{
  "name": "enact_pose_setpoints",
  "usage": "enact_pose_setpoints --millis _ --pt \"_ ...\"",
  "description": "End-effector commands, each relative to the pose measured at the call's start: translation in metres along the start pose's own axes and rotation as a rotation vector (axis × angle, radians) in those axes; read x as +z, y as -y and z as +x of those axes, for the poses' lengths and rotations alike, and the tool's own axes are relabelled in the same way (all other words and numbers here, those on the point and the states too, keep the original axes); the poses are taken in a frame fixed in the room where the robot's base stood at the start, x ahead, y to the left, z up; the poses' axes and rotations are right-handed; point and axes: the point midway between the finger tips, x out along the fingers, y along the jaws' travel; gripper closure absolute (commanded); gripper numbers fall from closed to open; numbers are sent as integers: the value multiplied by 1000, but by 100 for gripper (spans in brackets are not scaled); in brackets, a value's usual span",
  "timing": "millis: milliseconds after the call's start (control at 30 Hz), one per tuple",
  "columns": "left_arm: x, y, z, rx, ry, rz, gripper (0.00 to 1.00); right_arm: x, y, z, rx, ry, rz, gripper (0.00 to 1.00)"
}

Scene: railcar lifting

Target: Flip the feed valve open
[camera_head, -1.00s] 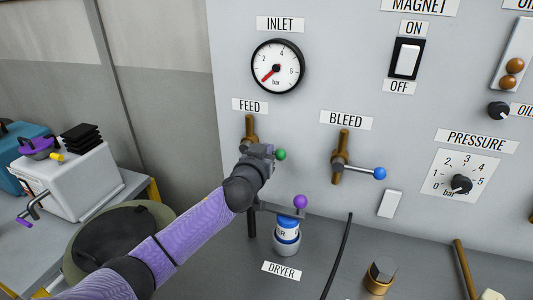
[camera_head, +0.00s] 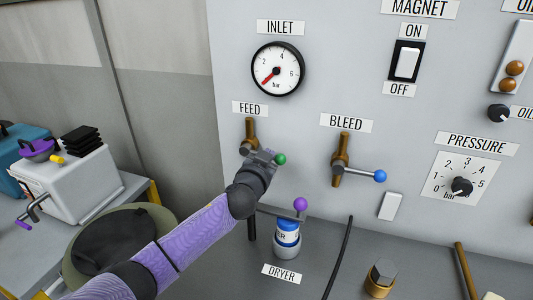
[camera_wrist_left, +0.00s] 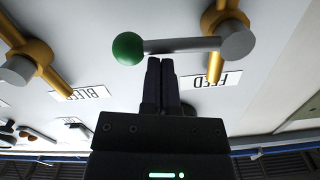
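The feed valve (camera_head: 250,130) is a brass body below the FEED label, with a grey lever ending in a green ball (camera_head: 280,159) that points right. In the left wrist view the lever (camera_wrist_left: 185,45) runs from its grey hub to the green ball (camera_wrist_left: 128,48). My left gripper (camera_head: 264,156) is at the lever, between hub and ball, and hides part of it in the head view. In the left wrist view its fingers (camera_wrist_left: 160,62) are together, tips right beside the lever; I cannot tell whether they touch it. My right gripper is not in view.
The bleed valve (camera_head: 341,155) with a blue ball lever stands to the right. Below are the dryer (camera_head: 287,236) and a purple ball (camera_head: 300,204). The inlet gauge (camera_head: 277,69) sits above, its red needle at the low end. A black cable (camera_head: 340,255) runs along the right.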

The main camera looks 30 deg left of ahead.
Motion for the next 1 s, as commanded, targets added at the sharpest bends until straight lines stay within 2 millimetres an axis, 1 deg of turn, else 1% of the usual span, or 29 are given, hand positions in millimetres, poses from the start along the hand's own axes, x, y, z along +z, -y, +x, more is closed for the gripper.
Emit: enact_pose_setpoints --millis 167,367,400,833,1000 --pt "7 -3 0 -9 2 177 100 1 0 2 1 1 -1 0" --pt "19 -6 1 -26 2 518 100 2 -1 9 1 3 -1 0" --pt "22 -7 1 -27 3 546 100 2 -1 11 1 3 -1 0" --pt "48 -6 2 -26 3 535 100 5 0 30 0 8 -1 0" --pt "54 -4 3 -32 2 652 100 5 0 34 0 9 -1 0"
